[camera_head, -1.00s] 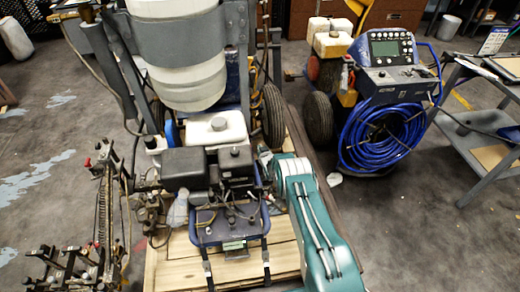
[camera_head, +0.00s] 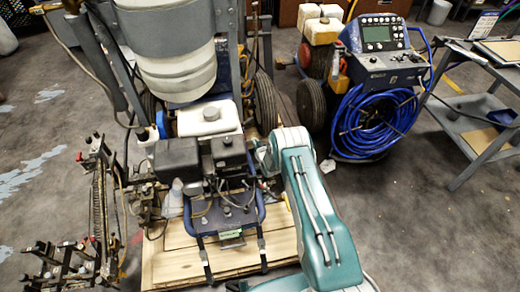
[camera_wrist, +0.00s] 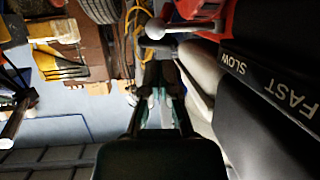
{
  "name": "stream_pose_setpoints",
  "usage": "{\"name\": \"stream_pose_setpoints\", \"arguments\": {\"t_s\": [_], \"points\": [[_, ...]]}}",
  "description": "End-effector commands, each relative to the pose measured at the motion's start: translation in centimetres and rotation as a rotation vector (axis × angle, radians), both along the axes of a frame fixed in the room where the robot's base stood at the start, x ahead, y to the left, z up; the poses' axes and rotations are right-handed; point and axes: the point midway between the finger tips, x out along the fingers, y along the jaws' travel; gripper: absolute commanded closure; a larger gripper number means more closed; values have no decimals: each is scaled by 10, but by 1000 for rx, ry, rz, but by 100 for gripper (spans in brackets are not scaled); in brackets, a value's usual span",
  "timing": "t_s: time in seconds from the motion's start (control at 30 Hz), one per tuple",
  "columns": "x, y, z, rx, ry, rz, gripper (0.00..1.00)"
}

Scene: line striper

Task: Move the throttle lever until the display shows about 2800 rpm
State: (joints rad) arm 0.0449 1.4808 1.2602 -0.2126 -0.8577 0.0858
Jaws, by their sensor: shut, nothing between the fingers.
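The throttle lever (camera_wrist: 185,27) shows in the wrist view as a pale metal rod with a round ball knob (camera_wrist: 155,28), at the top. A black panel marked FAST and SLOW (camera_wrist: 262,82) lies to its right. My gripper (camera_wrist: 158,72) is shut and empty, with its tips just below the knob in the picture. I cannot tell whether they touch the lever. In the head view my gripper is hidden beyond my teal arm, near the engine (camera_head: 203,155). A grey-green display (camera_head: 379,35) is on the console at upper right; its reading is too small to make out.
The engine machine stands on a wooden pallet (camera_head: 168,262), with a large white tank (camera_head: 180,72) behind it. A coiled blue hose (camera_head: 375,125) hangs below the console. A grey cart (camera_head: 470,150) is at right. Bare floor (camera_head: 425,225) lies at lower right.

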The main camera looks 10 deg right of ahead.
Motion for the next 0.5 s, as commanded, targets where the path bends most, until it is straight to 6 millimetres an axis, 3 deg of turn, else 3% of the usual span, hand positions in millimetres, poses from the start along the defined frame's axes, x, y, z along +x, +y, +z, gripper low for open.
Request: {"name": "stream_pose_setpoints", "arguments": {"t_s": [0.3,0.5], "points": [[-39,-6,13,0,2,-1,100],[-52,-7,17,0,1,0,100]]}}
